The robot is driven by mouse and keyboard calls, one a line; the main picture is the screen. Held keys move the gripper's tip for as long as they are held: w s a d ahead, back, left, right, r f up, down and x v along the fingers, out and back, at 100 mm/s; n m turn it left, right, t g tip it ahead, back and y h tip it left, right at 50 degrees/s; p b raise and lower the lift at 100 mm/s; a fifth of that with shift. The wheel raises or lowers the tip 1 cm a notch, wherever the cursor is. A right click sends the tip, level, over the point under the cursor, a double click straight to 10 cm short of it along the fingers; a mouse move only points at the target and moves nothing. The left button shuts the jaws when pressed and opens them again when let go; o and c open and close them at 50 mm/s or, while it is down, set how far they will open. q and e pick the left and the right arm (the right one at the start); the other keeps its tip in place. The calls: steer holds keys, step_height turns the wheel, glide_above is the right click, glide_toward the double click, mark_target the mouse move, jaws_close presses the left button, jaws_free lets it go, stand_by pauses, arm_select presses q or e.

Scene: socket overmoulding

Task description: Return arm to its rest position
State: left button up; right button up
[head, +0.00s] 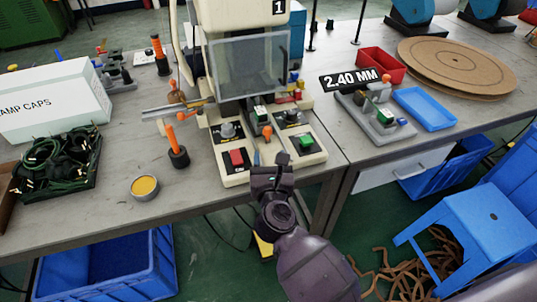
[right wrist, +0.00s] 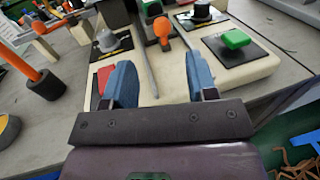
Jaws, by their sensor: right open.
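My right gripper (head: 284,162) is in front of the moulding machine (head: 240,75), over the front edge of its base. In the right wrist view the gripper (right wrist: 161,78) has its two blue fingers apart, with nothing between their tips. The machine base carries a red button (head: 237,157) on the left and a green button (head: 306,140) on the right. The green button also shows in the right wrist view (right wrist: 236,39). The red one there is partly hidden behind the left finger. My left gripper is not in view.
An orange-handled tool (head: 177,145) in a black holder and a yellow tin (head: 145,187) stand left of the machine. A white box (head: 50,100) and a tray of green cables (head: 60,165) lie farther left. A blue stool (head: 475,220) stands on the floor at right.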

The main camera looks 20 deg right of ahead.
steer(key=shift+a+r+n+y, duration=0.15)
steer(key=shift+a+n+y, duration=0.15)
steer(key=shift+n, duration=0.6)
steer(key=a+r+n+t+y, duration=0.3)
steer(key=r+n+y, duration=0.2)
steer(key=n, duration=0.8)
steer(key=s+d+f+n+g+p, duration=0.1)
steer(key=s+d+f+n+g, duration=0.2)
steer(key=s+d+f+n, duration=0.2)
steer(key=s+d+f+n+g+h+p, duration=0.1)
steer(key=s+d+f+n+g, duration=0.2)
steer(key=s+d+f+n, duration=0.3)
steer(key=s+d+f+n+g+p, duration=0.1)
steer(key=s+d+f+n+g, duration=0.2)
steer(key=s+n, duration=1.1)
step_height(320, 180, down, 3)
steer(key=s+d, duration=0.1)
steer(key=d, duration=0.2)
steer(key=shift+s+f+g+h+p, duration=0.2)
steer(key=shift+s+g+h+p, duration=0.1)
steer(key=shift+s, duration=0.1)
